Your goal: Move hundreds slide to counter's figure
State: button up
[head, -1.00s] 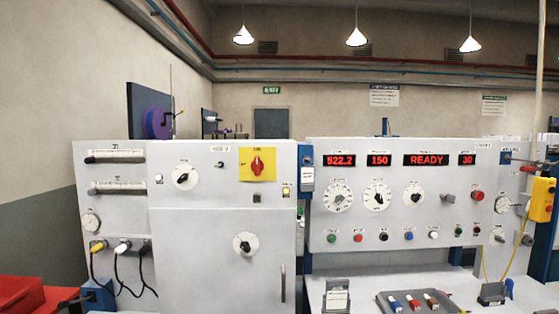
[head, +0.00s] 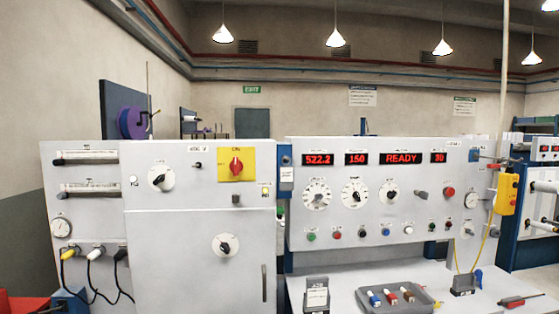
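Two horizontal slides, an upper slide (head: 86,157) and a lower slide (head: 88,190), are on the upper left of the grey cabinet in the head view. Each has a dark handle at its left end. Their labels are too small to read, so I cannot tell which one is the hundreds slide. The console on the right has red displays reading 522.2 (head: 317,159), 150 (head: 357,158), READY (head: 401,158) and 30 (head: 438,157). The captions above them are too small to read, so I cannot tell which is the counter. My gripper is not in view.
Below the slides are a round gauge (head: 61,228) and plugs with hanging cables (head: 95,254). A yellow plate with a red rotary switch (head: 236,167) is on the cabinet. A grey tray (head: 394,306) with small coloured items sits on the bench at the right.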

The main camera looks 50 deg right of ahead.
aim_at(58, 162)
jog(key=u, duration=0.25)
jog(key=k, duration=0.35)
jog(key=u, duration=1.25)
jog(key=i, duration=2.4)
jog(key=z, duration=0.55)
jog(key=i, duration=1.1)
jog(key=z, duration=0.8)
